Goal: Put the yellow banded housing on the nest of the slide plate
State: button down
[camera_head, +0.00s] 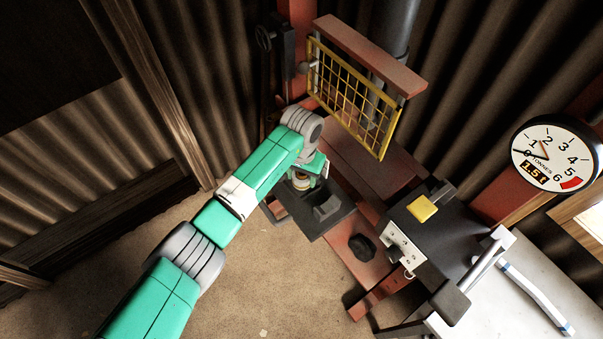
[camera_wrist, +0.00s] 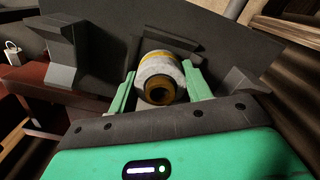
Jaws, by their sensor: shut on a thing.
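The yellow banded housing (camera_wrist: 163,70) is a pale grey, rounded part with a yellow band and a dark bore facing the wrist camera. My gripper (camera_wrist: 160,84) is shut on it, one green finger on each side. In the head view the housing (camera_head: 301,184) shows small under my gripper (camera_head: 303,179), at the far left part of the dark slide plate (camera_head: 311,229). Dark blocks stand on the plate, one of them (camera_head: 326,208) close to the housing. The housing's far end is hidden, and I cannot tell whether it touches the plate or nest.
A yellow mesh guard (camera_head: 350,97) hangs raised on the red press behind the plate. A dark control box (camera_head: 400,240) with a yellow pad (camera_head: 422,208) stands to the right. A round gauge (camera_head: 553,155) and a white table (camera_head: 490,307) are farther right.

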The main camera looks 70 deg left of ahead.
jog(key=shift+f, duration=0.35)
dwell(0.5)
jog(key=c, duration=0.6)
grip_release()
notch_tip(320, 180, up, 7)
jog(key=p, duration=0.7)
